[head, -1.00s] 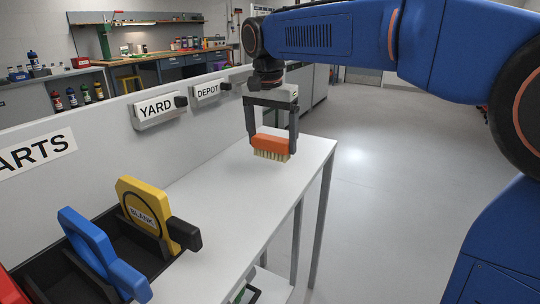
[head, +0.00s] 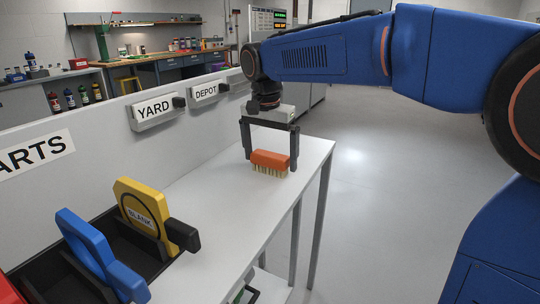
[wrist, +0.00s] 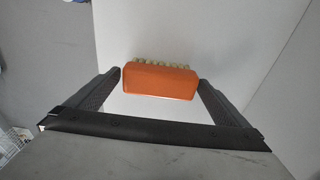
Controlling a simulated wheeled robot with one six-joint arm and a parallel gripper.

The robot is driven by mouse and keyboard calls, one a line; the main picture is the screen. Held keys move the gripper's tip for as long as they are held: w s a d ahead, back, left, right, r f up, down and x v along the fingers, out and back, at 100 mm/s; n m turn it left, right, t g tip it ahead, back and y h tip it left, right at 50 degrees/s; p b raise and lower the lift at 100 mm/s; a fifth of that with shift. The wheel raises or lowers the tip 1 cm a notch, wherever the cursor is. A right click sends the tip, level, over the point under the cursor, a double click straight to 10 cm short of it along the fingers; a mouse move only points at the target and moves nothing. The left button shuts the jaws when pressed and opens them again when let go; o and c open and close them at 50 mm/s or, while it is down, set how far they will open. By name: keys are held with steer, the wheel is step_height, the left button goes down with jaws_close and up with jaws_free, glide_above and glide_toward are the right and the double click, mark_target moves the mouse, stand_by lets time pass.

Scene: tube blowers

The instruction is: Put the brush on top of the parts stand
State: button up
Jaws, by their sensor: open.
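The brush (head: 270,160) has an orange block and pale bristles. It rests bristles down on the white top of the stand (head: 216,190), whose back panel carries a sign (head: 36,155) reading "ARTS", cut off at the picture's left edge. My gripper (head: 270,157) is open, with one finger beyond each end of the brush. In the wrist view the brush (wrist: 160,82) lies between the two fingertips, with a narrow gap at each end. The bristles show along its far edge.
A black holder with a yellow "BLANK" paddle (head: 143,212) and a blue paddle (head: 88,243) stands at the front left. Signs "YARD" (head: 155,108) and "DEPOT" (head: 207,92) are on the back panel. The top around the brush is clear; its right edge is close.

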mark_target(268, 156)
step_height(268, 156, up, 12)
steer(key=s, duration=0.1)
steer(key=shift+a, duration=0.35)
steer(key=s+d+f+n, duration=0.25)
steer(key=s+d, duration=0.35)
steer(key=d, duration=0.3)
steer(key=s+d+f+n+t, duration=0.2)
steer(key=s+d+f, duration=0.5)
steer(key=s+f, duration=0.3)
steer(key=s+d+f+n+t, duration=0.1)
steer(key=s+d+f+n, duration=0.1)
steer(key=s+d+f, duration=0.5)
steer(key=s+f, duration=0.3)
steer(key=f, duration=0.2)
steer(key=shift+s+f+t+y, duration=0.3)
steer(key=shift+s+f+t, duration=0.05)
steer(key=shift+f+t, duration=0.05)
steer(key=shift+d, duration=0.1)
